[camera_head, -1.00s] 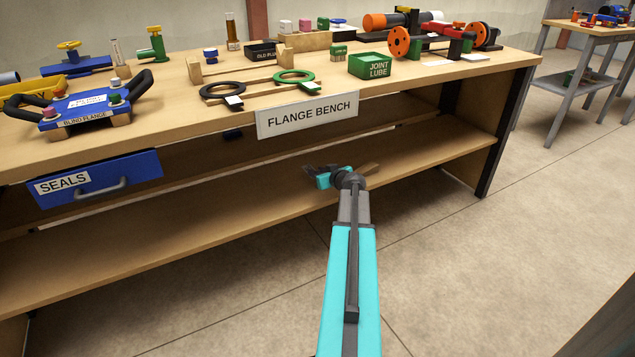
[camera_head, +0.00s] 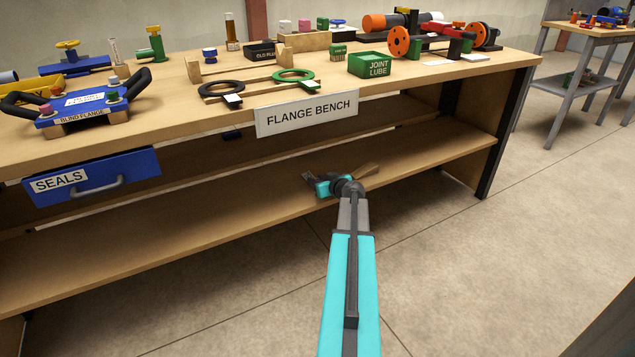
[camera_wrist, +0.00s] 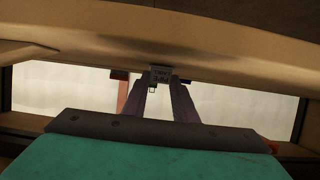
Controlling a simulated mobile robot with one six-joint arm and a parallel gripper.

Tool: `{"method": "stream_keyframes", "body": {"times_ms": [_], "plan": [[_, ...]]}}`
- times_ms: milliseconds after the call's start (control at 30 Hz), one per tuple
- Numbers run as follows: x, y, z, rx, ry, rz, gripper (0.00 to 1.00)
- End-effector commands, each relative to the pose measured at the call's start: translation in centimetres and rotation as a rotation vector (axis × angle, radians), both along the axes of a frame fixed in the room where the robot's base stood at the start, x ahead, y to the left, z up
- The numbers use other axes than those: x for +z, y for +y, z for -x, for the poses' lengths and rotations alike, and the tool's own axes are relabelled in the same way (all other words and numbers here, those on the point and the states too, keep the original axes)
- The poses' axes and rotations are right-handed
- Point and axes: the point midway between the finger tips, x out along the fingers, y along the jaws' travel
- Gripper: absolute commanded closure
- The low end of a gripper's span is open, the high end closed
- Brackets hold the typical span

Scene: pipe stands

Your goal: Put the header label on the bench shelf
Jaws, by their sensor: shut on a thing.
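The header label (camera_wrist: 161,74) shows in the wrist view as a small grey tag with dark lettering, too small to read surely. It sits between the tips of my gripper (camera_wrist: 163,84), which is shut on it. In the head view my gripper (camera_head: 309,179) is in the opening under the bench top, over or close to the bench shelf (camera_head: 240,205). I cannot make out the label there, nor tell whether it touches the shelf.
The bench top overhangs the shelf, with a FLANGE BENCH sign (camera_head: 307,113) on its front edge and a blue SEALS drawer (camera_head: 92,177) at left. The shelf looks mostly bare. Flanges, a green JOINT LUBE box (camera_head: 377,66) and other parts stand on top.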

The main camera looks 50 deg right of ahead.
Motion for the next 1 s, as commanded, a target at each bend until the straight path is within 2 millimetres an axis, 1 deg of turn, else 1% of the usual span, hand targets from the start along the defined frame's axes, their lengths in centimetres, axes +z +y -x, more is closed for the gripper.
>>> {"method": "stream_keyframes", "body": {"times_ms": [233, 267, 333, 367, 667, 867, 1000], "plan": [[-0.37, 0.03, -0.02, 0.000, 0.000, 0.000, 0.99], [-0.27, 0.03, -0.03, 0.000, 0.000, 0.000, 0.70], [-0.25, 0.04, -0.04, 0.001, 0.000, 0.000, 0.58], [-0.25, 0.04, -0.04, 0.001, 0.000, 0.000, 0.56], [-0.23, 0.05, -0.06, 0.001, 0.000, 0.000, 0.56], [0.12, 0.06, -0.07, 0.001, 0.000, 0.000, 0.56], [0.51, 0.49, 0.86, 0.000, 0.000, 0.000, 0.56]]}}
